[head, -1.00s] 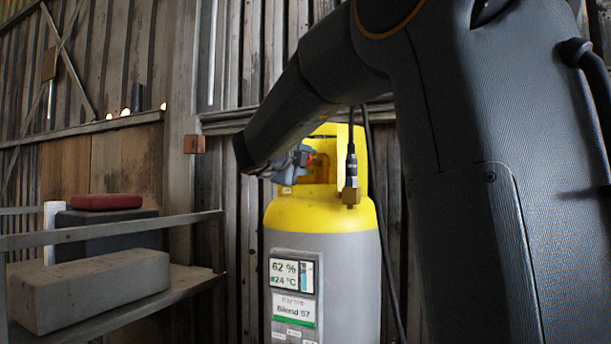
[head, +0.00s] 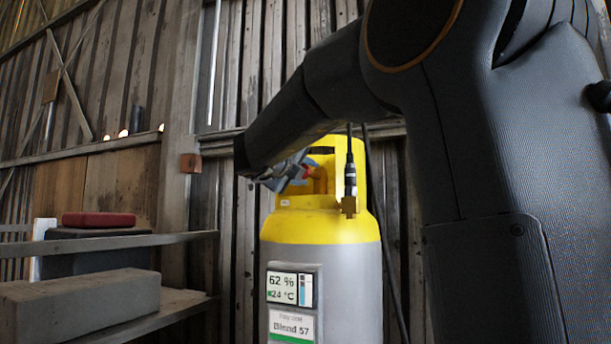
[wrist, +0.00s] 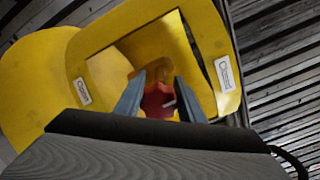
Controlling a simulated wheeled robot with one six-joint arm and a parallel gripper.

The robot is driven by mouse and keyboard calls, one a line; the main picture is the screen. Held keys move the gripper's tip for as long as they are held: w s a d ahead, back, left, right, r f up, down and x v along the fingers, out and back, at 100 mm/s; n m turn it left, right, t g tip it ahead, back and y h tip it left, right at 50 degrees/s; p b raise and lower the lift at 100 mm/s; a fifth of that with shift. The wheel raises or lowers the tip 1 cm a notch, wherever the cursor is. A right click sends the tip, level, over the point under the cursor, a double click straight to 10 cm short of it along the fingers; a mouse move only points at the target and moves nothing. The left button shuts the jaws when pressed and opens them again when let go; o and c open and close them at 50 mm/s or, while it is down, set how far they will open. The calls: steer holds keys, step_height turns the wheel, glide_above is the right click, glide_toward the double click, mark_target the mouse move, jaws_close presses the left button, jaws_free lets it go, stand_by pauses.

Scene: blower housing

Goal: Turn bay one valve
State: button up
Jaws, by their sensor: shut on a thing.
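A gas cylinder (head: 330,262) with a grey body and yellow top stands upright against the plank wall in the head view. Its display reads 62 %, 24 °C and Blend 57. In the wrist view a red valve knob (wrist: 158,100) sits inside the opening of the yellow collar (wrist: 85,70). My gripper (wrist: 160,98) is shut on the red knob, one finger on each side. In the head view my gripper (head: 295,172) is at the collar, partly hidden by my arm. There an orange-red part of the valve (head: 318,174) shows beside the fingers.
A black cable with a connector (head: 350,178) hangs at the front of the collar, ending in a brass fitting (head: 348,206). A shelf (head: 185,302) at left holds a grey block (head: 80,303). A red item (head: 99,220) lies on a dark case behind it.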

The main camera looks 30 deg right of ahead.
steer(key=shift+f, duration=0.1)
steer(key=o, duration=1)
steer(key=shift+o, duration=0.2)
steer(key=v, duration=0.7)
steer(key=shift+s+a+b, duration=0.25)
steer(key=shift+a+b, duration=0.1)
steer(key=shift+b, duration=0.05)
steer(key=shift+a, duration=0.1)
